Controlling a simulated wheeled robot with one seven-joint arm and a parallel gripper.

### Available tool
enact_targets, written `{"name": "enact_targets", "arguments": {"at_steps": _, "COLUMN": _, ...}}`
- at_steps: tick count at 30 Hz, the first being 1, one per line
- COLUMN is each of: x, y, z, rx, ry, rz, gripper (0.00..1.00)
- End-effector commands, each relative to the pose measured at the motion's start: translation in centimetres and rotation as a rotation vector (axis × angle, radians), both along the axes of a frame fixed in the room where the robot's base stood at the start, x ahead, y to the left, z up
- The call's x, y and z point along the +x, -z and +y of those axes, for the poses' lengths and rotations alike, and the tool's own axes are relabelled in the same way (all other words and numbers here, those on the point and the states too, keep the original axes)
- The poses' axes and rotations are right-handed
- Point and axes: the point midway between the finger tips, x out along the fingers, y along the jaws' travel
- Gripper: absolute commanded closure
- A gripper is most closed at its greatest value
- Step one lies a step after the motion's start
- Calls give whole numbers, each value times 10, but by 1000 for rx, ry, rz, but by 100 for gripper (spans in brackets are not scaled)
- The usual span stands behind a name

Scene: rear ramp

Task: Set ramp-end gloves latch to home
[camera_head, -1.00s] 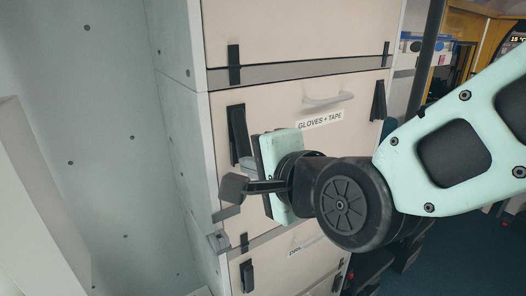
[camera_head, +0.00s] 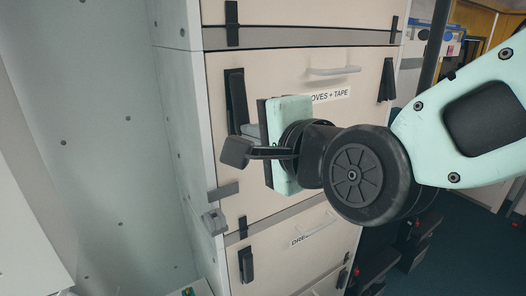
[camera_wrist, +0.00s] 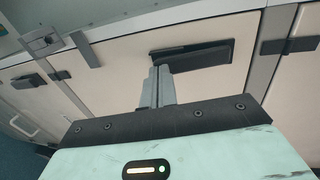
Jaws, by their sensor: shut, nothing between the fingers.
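The gloves drawer (camera_head: 290,160) is a cream front with a "GLOVES + TAPE" label (camera_head: 331,96), partly covered by my wrist. It has a black latch at each side. The left latch (camera_head: 236,98) is a long upright black lever on a dark plate; it also shows in the wrist view (camera_wrist: 205,55). The right latch (camera_head: 387,80) is smaller in view. My gripper (camera_head: 249,131) is shut and empty, its grey fingers at the lower end of the left latch. In the wrist view, the fingertips (camera_wrist: 159,72) meet the latch's end; I cannot tell whether they touch.
A light handle (camera_head: 333,71) projects above the label. Grey catches (camera_head: 222,191) stick out at the cabinet's left edge below my gripper. Another latched drawer (camera_head: 290,250) lies below. A pale panelled wall (camera_head: 100,130) stands at left.

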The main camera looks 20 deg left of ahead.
Motion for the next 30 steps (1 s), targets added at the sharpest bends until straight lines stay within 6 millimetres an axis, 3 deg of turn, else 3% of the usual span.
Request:
{"name": "enact_targets", "arguments": {"at_steps": 1, "x": 0, "y": 9, "z": 1, "rx": 14, "ry": -1, "rz": -12, "gripper": 100}}
{"name": "enact_targets", "arguments": {"at_steps": 5, "x": 2, "y": 10, "z": 1, "rx": 44, "ry": 1, "rz": -38, "gripper": 100}}
{"name": "enact_targets", "arguments": {"at_steps": 7, "x": 1, "y": 2, "z": 2, "rx": 43, "ry": 0, "rz": -36, "gripper": 100}}
{"name": "enact_targets", "arguments": {"at_steps": 16, "x": -3, "y": 2, "z": -4, "rx": 42, "ry": -1, "rz": -36, "gripper": 100}}
{"name": "enact_targets", "arguments": {"at_steps": 30, "x": -53, "y": -8, "z": -66, "rx": 42, "ry": 0, "rz": -40, "gripper": 100}}
